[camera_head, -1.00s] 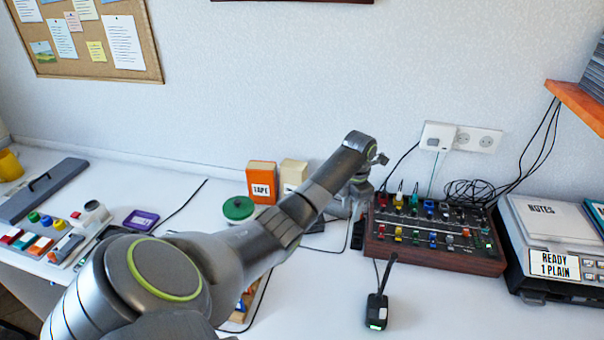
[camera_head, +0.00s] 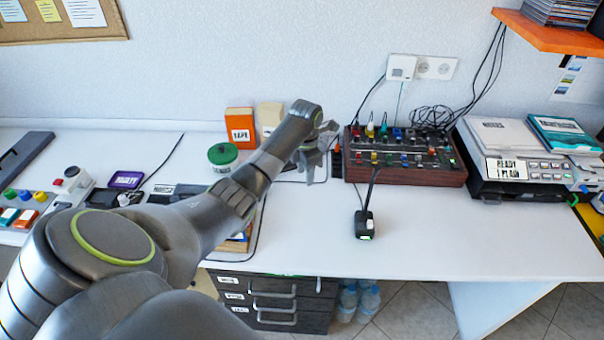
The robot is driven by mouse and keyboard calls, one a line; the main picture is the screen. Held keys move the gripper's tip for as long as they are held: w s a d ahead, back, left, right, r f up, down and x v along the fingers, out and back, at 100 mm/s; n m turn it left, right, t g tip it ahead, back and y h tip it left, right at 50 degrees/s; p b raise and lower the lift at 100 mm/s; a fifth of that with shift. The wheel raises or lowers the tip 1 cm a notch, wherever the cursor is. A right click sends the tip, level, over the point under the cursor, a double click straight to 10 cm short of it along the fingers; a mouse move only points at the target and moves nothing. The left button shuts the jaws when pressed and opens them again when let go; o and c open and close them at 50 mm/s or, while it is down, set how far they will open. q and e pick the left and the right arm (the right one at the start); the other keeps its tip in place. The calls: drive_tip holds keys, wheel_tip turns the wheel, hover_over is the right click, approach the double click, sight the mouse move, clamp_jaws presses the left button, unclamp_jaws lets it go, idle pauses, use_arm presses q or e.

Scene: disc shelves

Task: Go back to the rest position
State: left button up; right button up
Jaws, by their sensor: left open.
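My left arm comes in from the lower left and reaches over the white desk (camera_head: 470,232). My left gripper (camera_head: 318,172) is open at its end, with nothing seen between the fingers. It hangs above the desk, just left of the wooden-sided mixer box (camera_head: 405,174) with coloured knobs. My own arm hides part of the desk and some items behind it. My right gripper is not in view.
An orange tape box (camera_head: 240,127) and a green-lidded jar (camera_head: 222,157) stand behind my arm. A small black device (camera_head: 364,224) lies in front of the mixer. A printer-like machine (camera_head: 520,170) is at right, below an orange shelf (camera_head: 550,28). The front right desk is clear.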

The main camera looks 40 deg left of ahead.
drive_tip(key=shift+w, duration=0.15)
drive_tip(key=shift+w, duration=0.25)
